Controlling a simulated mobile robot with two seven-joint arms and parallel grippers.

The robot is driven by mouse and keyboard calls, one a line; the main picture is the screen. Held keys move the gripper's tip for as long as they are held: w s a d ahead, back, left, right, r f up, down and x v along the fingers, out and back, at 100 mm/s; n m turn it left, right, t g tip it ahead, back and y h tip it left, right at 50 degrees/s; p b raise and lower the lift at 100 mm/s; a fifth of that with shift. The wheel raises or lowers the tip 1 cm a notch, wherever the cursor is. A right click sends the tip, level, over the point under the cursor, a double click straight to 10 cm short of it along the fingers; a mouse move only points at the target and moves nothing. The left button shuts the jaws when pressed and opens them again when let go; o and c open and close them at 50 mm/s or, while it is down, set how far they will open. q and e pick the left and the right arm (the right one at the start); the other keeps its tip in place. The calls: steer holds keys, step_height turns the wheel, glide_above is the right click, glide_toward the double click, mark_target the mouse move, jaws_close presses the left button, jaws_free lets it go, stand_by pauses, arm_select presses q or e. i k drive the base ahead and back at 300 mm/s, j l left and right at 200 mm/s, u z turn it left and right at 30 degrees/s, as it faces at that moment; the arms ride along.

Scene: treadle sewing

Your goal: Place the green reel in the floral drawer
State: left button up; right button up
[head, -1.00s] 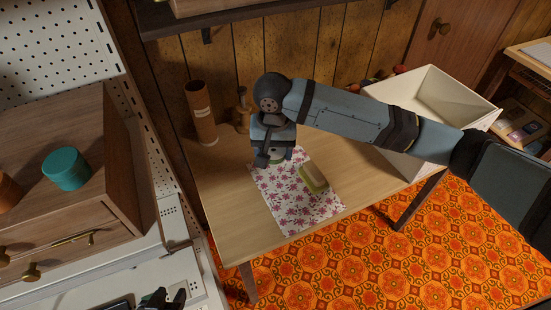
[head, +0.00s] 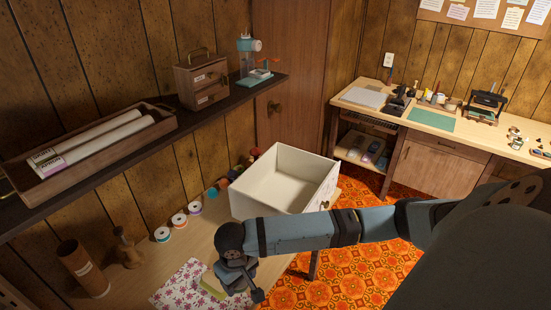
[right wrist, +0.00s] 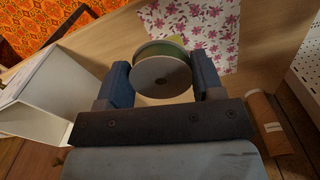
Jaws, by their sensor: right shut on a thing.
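My right gripper (right wrist: 162,82) is shut on the green reel (right wrist: 153,76), whose pale round end faces the right wrist camera. Its green winding shows only at the upper rim. In the head view my right gripper (head: 240,285) is above the table, at the right side of the floral cloth, and hides the reel. A cream, open-topped drawer box (head: 262,194) stands on the table behind the arm; it also shows at the left of the right wrist view (right wrist: 38,105). My left gripper is out of view.
The floral cloth (head: 176,288) lies on the table, with a yellow-green block (head: 210,286) on it. Several thread spools (head: 179,220) stand along the wall. A brown tube (head: 82,268) and a wooden object (head: 128,249) stand left. A dark shelf (head: 205,112) overhangs the table.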

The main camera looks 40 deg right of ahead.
mark_target(292, 204)
steer(key=i+l+u, duration=0.1)
steer(key=l, duration=0.9)
steer(key=i+l+u, duration=0.1)
steer(key=l, duration=0.95)
steer(key=i+l+u, duration=0.1)
steer(key=l, duration=0.9)
